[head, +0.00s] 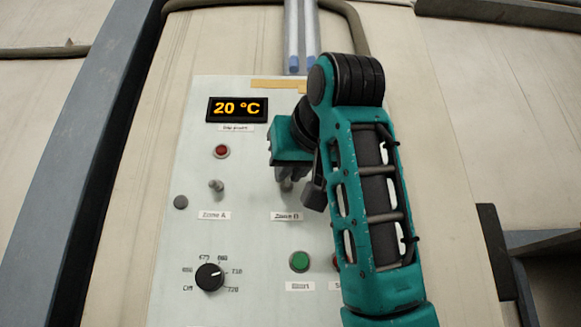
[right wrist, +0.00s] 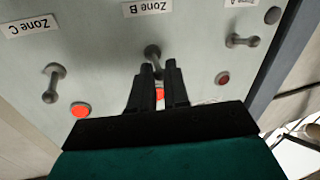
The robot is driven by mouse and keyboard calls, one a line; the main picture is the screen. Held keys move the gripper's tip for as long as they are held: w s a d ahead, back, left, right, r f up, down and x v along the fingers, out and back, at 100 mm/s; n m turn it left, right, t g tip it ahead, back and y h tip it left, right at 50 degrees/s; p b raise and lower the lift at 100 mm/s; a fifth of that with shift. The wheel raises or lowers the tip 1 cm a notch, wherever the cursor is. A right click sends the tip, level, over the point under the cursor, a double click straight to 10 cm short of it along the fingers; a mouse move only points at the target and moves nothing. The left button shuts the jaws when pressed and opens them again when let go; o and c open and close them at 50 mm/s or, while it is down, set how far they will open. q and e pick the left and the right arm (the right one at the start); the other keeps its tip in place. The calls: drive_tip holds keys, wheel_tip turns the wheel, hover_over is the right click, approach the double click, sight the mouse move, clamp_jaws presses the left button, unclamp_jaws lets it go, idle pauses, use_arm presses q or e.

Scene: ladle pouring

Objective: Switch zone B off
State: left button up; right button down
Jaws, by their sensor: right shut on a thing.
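The zone B switch (right wrist: 152,52) is a grey metal lever beside the "Zone B" label (right wrist: 147,7) in the right wrist view. My right gripper (right wrist: 158,70) is shut on the lever's free end. The zone B lamp (right wrist: 160,93) glows red and shows partly between the fingers. In the head view my right gripper (head: 287,180) is at the panel just above the "Zone B" label (head: 286,216), hiding most of the switch and its lamp. My left gripper is in neither view.
The zone A switch (head: 216,187) is left of the gripper, below a dark red lamp (head: 221,151). The zone C switch (right wrist: 53,82) has a lit red lamp (right wrist: 80,109). The panel also carries a black dial (head: 209,277), a green button (head: 299,261) and a "20 °C" display (head: 238,109).

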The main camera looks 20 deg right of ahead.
sight(290, 188)
wheel_tip(290, 188, down, 3)
drive_tip(key=n+t+b, duration=0.1)
drive_tip(key=t+b, duration=0.1)
drive_tip(key=b, duration=0.1)
drive_tip(key=t+b, duration=0.3)
drive_tip(key=b, duration=0.1)
drive_tip(key=shift+r+n+y, duration=0.1)
drive_tip(key=shift+n+y, duration=0.2)
drive_tip(key=shift+n, duration=0.1)
drive_tip(key=shift+w+t+b, duration=0.1)
drive_tip(key=shift+t+b, duration=0.35)
drive_tip(key=shift+t, duration=0.05)
drive_tip(key=shift+f+n+t+y+b, duration=0.2)
drive_tip(key=shift+n+t+y+b, duration=0.25)
drive_tip(key=shift+t, duration=0.25)
drive_tip(key=c, duration=1.1)
unclamp_jaws()
